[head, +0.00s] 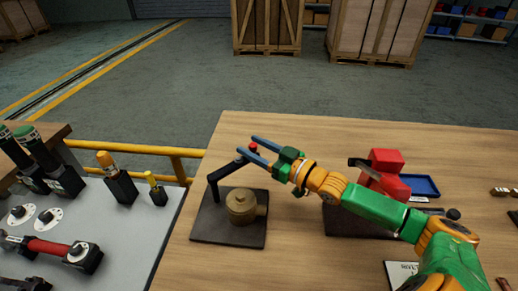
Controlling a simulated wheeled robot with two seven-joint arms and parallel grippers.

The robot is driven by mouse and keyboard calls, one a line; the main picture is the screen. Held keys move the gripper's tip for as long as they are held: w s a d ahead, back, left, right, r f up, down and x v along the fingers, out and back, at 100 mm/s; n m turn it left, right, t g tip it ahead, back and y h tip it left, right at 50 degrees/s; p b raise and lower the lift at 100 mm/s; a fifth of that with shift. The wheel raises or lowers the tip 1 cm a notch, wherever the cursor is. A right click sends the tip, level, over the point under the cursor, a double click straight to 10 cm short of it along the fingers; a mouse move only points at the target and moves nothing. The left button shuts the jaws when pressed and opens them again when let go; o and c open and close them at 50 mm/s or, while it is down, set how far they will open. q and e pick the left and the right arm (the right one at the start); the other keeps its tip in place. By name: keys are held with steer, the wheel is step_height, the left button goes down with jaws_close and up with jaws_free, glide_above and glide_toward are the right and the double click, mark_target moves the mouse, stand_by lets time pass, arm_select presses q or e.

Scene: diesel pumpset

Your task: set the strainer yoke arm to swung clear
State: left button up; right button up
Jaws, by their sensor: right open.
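The strainer yoke arm (227,170) is a black bar on a short post at the left of a dark base plate (210,233). It slants up and to the right in the picture and ends near a red knob (253,147). The brass strainer body (241,208) stands on the same plate, lower in the picture than the bar. My right gripper (247,146) comes in from the right. Its two blue fingers are open, with the red knob in the gap between them. I cannot tell whether they touch it. My left gripper is not in view.
A red device (386,174) on a dark base and a blue tray (421,186) stand to the right on the wooden table (300,255). A grey control panel (125,235) with levers is at left, by a yellow rail (130,148). Table space in front of the strainer is clear.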

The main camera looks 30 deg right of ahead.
steer(key=p+v, duration=0.1)
steer(key=v, duration=0.6)
steer(key=shift+p, duration=0.3)
